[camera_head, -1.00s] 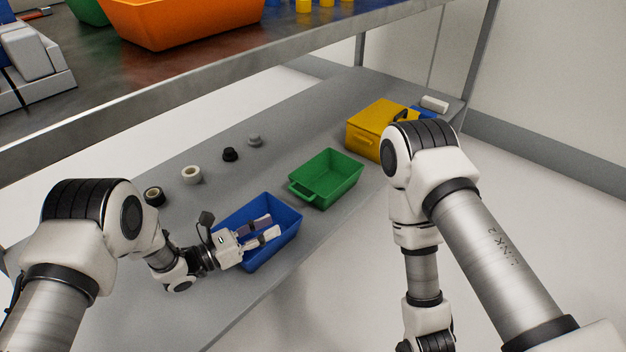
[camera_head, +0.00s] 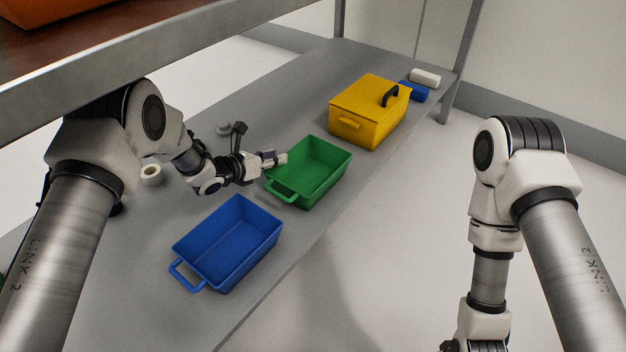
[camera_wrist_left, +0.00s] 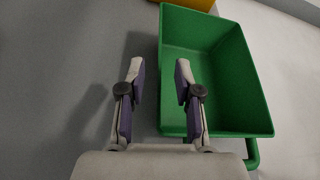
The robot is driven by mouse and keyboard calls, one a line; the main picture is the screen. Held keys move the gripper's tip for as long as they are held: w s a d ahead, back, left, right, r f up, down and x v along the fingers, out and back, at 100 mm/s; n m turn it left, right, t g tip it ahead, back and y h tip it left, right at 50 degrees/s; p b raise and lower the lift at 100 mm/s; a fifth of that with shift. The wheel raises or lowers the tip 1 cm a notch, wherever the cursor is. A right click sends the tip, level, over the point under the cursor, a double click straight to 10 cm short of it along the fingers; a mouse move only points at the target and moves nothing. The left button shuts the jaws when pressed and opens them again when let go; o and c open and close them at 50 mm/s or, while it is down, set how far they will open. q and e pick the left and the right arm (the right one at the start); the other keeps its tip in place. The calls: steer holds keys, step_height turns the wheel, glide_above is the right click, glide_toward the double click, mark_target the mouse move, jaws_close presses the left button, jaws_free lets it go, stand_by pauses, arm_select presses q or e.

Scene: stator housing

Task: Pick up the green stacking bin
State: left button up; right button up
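The green stacking bin (camera_head: 318,167) stands upright and empty on the grey lower shelf, with its handle toward the near left. It also shows in the left wrist view (camera_wrist_left: 225,70). My left gripper (camera_head: 280,159) is at the bin's left side wall. In the left wrist view its two fingers (camera_wrist_left: 157,85) are spread apart, the right one over or against the bin's left wall and the left one outside it over the shelf. I cannot tell whether either finger touches the wall. My right arm hangs off the shelf's front, and its gripper is out of view.
A blue bin (camera_head: 228,245) stands nearer on the lower shelf (camera_head: 150,315). A yellow lidded box (camera_head: 368,110) stands beyond the green bin. An upper shelf edge (camera_head: 180,60) overhangs at upper left.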

arm_select(q)
steer(key=b+x, duration=0.1)
steer(key=x, duration=0.2)
steer(key=shift+w+d+f, duration=0.1)
steer(key=shift+f, duration=0.15)
steer(key=shift+w+d, duration=0.1)
steer(key=shift+w, duration=0.05)
steer(key=shift+r, duration=0.2)
jaws_close()
